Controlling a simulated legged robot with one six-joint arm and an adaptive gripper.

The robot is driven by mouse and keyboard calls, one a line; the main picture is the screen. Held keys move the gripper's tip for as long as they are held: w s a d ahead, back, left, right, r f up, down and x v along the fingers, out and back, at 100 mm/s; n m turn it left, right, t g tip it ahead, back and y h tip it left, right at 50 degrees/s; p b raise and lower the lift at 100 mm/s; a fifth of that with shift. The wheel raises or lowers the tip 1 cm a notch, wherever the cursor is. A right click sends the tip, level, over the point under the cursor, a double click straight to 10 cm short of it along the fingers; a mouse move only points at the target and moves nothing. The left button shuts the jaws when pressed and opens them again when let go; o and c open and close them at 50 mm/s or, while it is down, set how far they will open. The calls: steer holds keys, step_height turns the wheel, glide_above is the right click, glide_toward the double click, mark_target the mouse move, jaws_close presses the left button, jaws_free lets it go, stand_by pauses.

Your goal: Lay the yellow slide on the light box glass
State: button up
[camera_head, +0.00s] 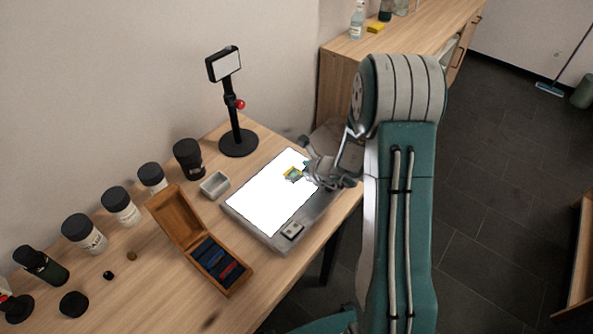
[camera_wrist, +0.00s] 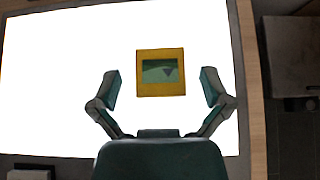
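The yellow slide (camera_wrist: 160,72) is a square yellow frame with a green picture in it. It appears over the bright white light box glass (camera_wrist: 60,80) in the wrist view, flat-on and square. In the head view the slide (camera_head: 293,173) shows near the right edge of the glass (camera_head: 262,200), beside my gripper (camera_head: 306,160). My gripper's two fingers (camera_wrist: 160,88) are spread wide in the wrist view. The slide lies between and just beyond the fingertips, with gaps on both sides, so neither finger touches it. No shadow shows to confirm contact with the glass.
An open wooden box (camera_head: 178,218) with dark, blue and red slides stands left of the light box. Several jars (camera_head: 120,206) line the table's wall side.

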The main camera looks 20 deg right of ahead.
steer(key=v, duration=1.2)
steer(key=shift+f, duration=0.1)
stand_by(0.5)
